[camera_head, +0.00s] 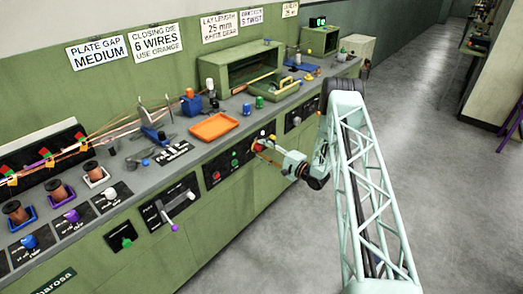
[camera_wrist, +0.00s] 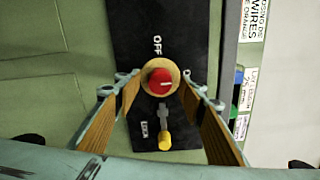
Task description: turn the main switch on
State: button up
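In the wrist view, a round red knob (camera_wrist: 160,76) with a tan ring around it sits on a black panel (camera_wrist: 143,20). The word OFF is printed beside it. A short lever or key with a yellow end (camera_wrist: 165,138) is on the same panel below the knob. My gripper (camera_wrist: 161,88) is open, its two tan-padded fingers on either side of the red knob and the yellow piece. I cannot tell whether the pads touch the knob. In the head view, my gripper (camera_head: 265,146) is at the bench front, partly hiding the panel.
A black panel (camera_head: 226,165) with red and green buttons is to the left of my gripper. An orange tray (camera_head: 214,127) and a green open box (camera_head: 240,70) stand on the bench top. The aisle floor (camera_head: 440,150) to the right is clear.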

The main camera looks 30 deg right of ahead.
jog(key=v, duration=1.1)
jog(key=shift+s+d, duration=0.1)
jog(key=shift+s, duration=0.05)
dwell(0.5)
